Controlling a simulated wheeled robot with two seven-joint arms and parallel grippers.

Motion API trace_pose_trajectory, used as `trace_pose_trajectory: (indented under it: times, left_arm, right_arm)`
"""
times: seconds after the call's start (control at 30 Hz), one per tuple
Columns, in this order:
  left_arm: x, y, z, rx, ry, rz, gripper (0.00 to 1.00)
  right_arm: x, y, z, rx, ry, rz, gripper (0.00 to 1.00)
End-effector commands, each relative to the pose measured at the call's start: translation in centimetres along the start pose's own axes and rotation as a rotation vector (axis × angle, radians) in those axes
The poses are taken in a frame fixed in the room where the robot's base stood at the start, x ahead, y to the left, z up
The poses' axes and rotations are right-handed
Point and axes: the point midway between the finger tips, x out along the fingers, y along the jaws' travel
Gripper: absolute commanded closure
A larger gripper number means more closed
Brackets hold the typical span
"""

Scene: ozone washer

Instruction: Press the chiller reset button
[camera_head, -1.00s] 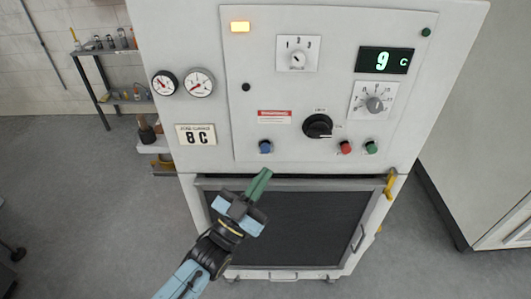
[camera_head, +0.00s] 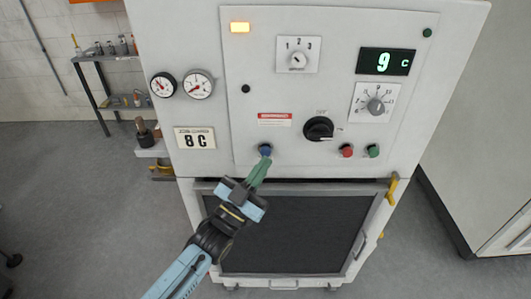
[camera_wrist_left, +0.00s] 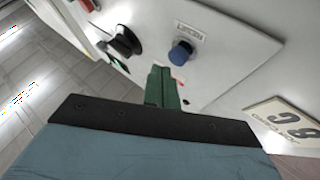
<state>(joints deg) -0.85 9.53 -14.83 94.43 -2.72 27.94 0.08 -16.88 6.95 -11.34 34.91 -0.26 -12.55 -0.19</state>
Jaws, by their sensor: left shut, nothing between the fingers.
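The chiller cabinet (camera_head: 205,110) has a white front panel with knobs and buttons. A blue button (camera_head: 265,150) sits at the panel's lower left. In the left wrist view the blue button (camera_wrist_left: 181,53) has a label above it that appears to read RESET. My left gripper (camera_head: 261,166) is shut and empty, its green fingertips just below the blue button. In the left wrist view the fingertips (camera_wrist_left: 161,76) show slightly apart from the button in the picture; contact cannot be told. My right gripper is not in view.
A black rotary knob (camera_head: 319,128), a red button (camera_head: 346,151) and a green button (camera_head: 373,151) lie to the right. The display (camera_head: 385,61) reads 9 C. A sign (camera_head: 194,138) reads 8 C. A dark grille (camera_head: 290,230) is below.

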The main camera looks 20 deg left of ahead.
Motion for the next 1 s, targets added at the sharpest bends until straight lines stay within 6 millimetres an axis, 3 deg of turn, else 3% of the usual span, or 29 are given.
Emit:
trace_pose_trajectory:
  times: [0.5,1.0]
  left_arm:
    - [-0.02,0.02,0.00,0.000,0.000,0.000,1.00]
    - [-0.01,0.02,0.00,0.000,0.000,0.000,1.00]
  right_arm:
    - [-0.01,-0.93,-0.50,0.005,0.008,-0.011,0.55]
    - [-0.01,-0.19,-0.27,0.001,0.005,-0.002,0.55]
